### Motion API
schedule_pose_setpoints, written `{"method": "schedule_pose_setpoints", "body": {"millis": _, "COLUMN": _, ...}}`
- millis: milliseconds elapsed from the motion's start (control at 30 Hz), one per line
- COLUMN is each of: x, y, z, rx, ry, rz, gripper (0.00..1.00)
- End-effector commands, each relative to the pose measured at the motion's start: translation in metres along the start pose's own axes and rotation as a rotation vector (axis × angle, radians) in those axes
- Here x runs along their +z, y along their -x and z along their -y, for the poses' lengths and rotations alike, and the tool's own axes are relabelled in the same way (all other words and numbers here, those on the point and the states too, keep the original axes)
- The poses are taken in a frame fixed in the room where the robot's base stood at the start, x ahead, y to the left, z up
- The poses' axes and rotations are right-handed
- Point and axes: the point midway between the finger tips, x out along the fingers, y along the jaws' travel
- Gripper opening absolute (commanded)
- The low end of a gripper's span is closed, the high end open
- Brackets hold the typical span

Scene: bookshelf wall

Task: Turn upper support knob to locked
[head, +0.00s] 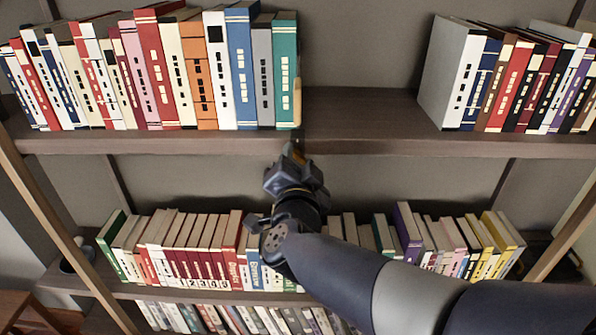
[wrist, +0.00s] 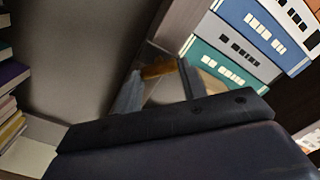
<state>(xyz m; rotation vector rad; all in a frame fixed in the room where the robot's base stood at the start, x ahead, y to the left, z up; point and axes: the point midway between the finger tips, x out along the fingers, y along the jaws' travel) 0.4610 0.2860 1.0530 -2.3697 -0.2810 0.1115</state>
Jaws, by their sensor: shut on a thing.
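My gripper (head: 295,153) is at the front edge of the upper shelf (head: 380,146), just below and in front of the teal book at the end of the left row. In the wrist view its two fingers (wrist: 159,88) are shut on a small orange-brown piece (wrist: 158,69), which I take to be the upper support knob. In the head view the gripper hides most of the knob. I cannot tell its turn angle or any lock mark.
The upper shelf carries a left row of books ending in the teal book (head: 285,75), with a tan piece (head: 297,100) beside it. A right row (head: 455,75) stands beyond a bare gap. The lower shelf (head: 190,294) holds more books behind my arm.

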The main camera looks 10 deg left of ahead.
Motion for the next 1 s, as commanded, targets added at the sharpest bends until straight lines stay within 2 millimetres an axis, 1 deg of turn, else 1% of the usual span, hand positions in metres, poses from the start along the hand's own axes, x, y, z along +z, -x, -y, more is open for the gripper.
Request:
{"method": "schedule_pose_setpoints", "body": {"millis": 33, "x": 0.0023, "y": 0.0, "z": -0.0022, "rx": -0.001, "ry": -0.031, "rz": 0.0, "gripper": 0.17}}
{"method": "schedule_pose_setpoints", "body": {"millis": 200, "x": 0.0015, "y": 0.0, "z": -0.002, "rx": 0.0, "ry": -0.12, "rz": 0.0, "gripper": 0.17}}
{"method": "schedule_pose_setpoints", "body": {"millis": 400, "x": 0.0009, "y": 0.0001, "z": -0.0016, "rx": 0.0, "ry": -0.18, "rz": 0.001, "gripper": 0.17}}
{"method": "schedule_pose_setpoints", "body": {"millis": 933, "x": 0.0005, "y": 0.0, "z": -0.0012, "rx": 0.001, "ry": -0.202, "rz": 0.001, "gripper": 0.17}}
{"method": "schedule_pose_setpoints", "body": {"millis": 967, "x": 0.0005, "y": 0.0, "z": -0.0012, "rx": 0.001, "ry": -0.202, "rz": 0.001, "gripper": 0.41}}
{"method": "schedule_pose_setpoints", "body": {"millis": 1000, "x": 0.0005, "y": 0.0, "z": -0.0012, "rx": 0.001, "ry": -0.202, "rz": 0.001, "gripper": 0.44}}
